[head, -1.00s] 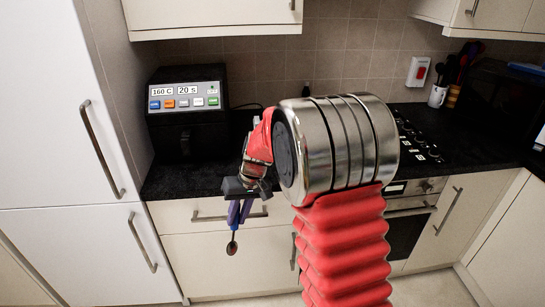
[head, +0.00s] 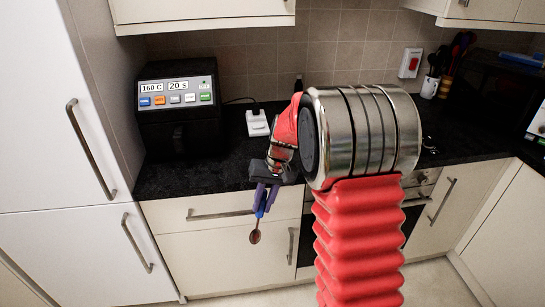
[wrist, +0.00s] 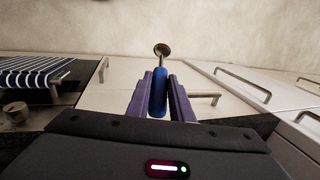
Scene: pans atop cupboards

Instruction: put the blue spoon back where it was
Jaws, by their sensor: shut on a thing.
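The blue spoon (head: 261,212) hangs bowl down from my gripper (head: 265,198), in front of the cream drawer fronts below the worktop edge. My gripper's purple fingers are shut on the blue handle. In the wrist view the blue spoon (wrist: 158,92) lies between the two purple fingers of my gripper (wrist: 159,98), with its dark bowl pointing away toward the floor. My red and metal arm hides part of the worktop and hob in the head view.
A black air fryer (head: 180,108) with a lit display stands on the black worktop (head: 160,178) at left. A white device (head: 257,124) sits beside it. At back right are a white mug (head: 429,88) and a utensil holder (head: 445,87). Drawer handles (head: 220,214) stick out near the spoon.

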